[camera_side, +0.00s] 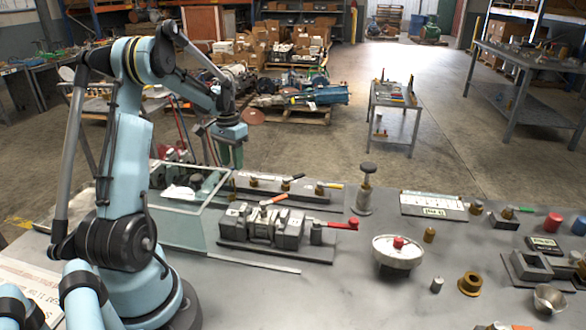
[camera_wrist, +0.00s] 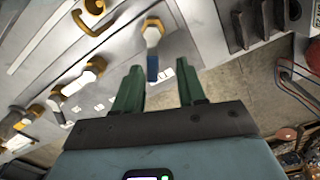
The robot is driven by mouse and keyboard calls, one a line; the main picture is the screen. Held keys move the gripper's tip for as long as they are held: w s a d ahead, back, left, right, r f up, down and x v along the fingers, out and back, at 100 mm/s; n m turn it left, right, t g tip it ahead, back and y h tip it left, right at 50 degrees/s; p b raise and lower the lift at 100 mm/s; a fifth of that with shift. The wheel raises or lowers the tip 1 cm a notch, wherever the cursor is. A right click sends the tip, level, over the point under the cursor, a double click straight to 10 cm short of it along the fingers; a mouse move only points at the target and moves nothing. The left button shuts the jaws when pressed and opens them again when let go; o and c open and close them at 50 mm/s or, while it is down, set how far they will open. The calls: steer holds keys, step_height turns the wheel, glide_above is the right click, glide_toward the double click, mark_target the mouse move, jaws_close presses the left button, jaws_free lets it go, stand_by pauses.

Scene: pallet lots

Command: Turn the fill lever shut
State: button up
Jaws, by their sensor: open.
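Which handle is the fill lever, I cannot tell; no label is readable. In the side view, a row of small brass valves with coloured handles (camera_side: 287,183) stands on a plate behind a grey valve block (camera_side: 265,228). The block carries an orange handle (camera_side: 274,200) and a red lever (camera_side: 343,224) pointing right. My gripper (camera_side: 232,163) hangs above the back of the bench, left of the valve row. In the wrist view my gripper (camera_wrist: 160,88) has its green fingers apart and empty. A brass valve with a blue handle (camera_wrist: 152,67) lies just beyond them, the handle pointing toward the gap.
A clear-walled box (camera_side: 180,226) stands left of the block. A round pot with a red knob (camera_side: 398,252) and a dark-topped post (camera_side: 365,190) stand to its right. A white-handled valve (camera_wrist: 78,85) shows in the wrist view. Bare bench lies in front of the block.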

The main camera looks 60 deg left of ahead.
step_height(320, 180, up, 12)
steer(key=w+d+r+m+t+y, duration=0.1)
steer(key=w+d, duration=0.1)
steer(key=d, duration=0.6)
steer(key=w+d+r+m+t, duration=0.1)
steer(key=w+d+t, duration=0.1)
steer(key=d, duration=0.6)
steer(key=s+d+f+m+t, duration=0.1)
steer(key=s+d+f, duration=0.1)
steer(key=d, duration=0.6)
steer(key=s+d+f+m+t, duration=0.1)
steer(key=s+d+f+t, duration=0.1)
steer(key=d, duration=0.7)
steer(key=shift+d+f+t+h, duration=0.15)
steer(key=shift+t+h, duration=0.15)
